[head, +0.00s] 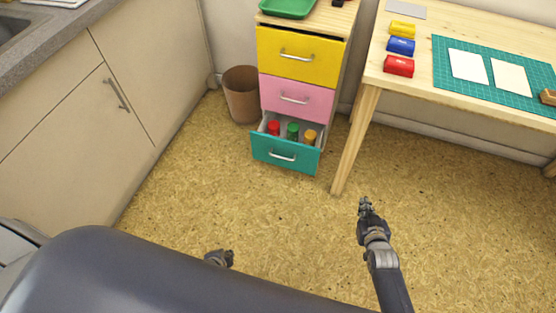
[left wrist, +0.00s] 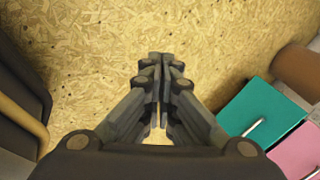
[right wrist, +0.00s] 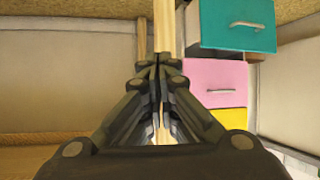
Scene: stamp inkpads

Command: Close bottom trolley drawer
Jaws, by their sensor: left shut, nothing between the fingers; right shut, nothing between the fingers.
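The trolley (head: 340,82) stands against the back wall with a yellow top drawer (head: 299,55), a pink middle drawer (head: 296,97) and a teal bottom drawer (head: 285,154). The bottom drawer is pulled out and holds red, green and orange-capped bottles (head: 292,130). The yellow and pink drawers look closed. The teal front also shows in the left wrist view (left wrist: 262,108) and the right wrist view (right wrist: 237,22). My left gripper (head: 228,258) is low in the head view, partly hidden by my body, shut and empty. My right gripper (head: 364,203) is shut and empty, in front and right of the drawer, apart from it.
A brown waste bin (head: 242,95) stands just left of the trolley. The wooden table (head: 415,85) is on the right, and its front leg (head: 355,140) stands close to the open drawer. Cabinets (head: 80,110) line the left. The floor before the drawer is clear.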

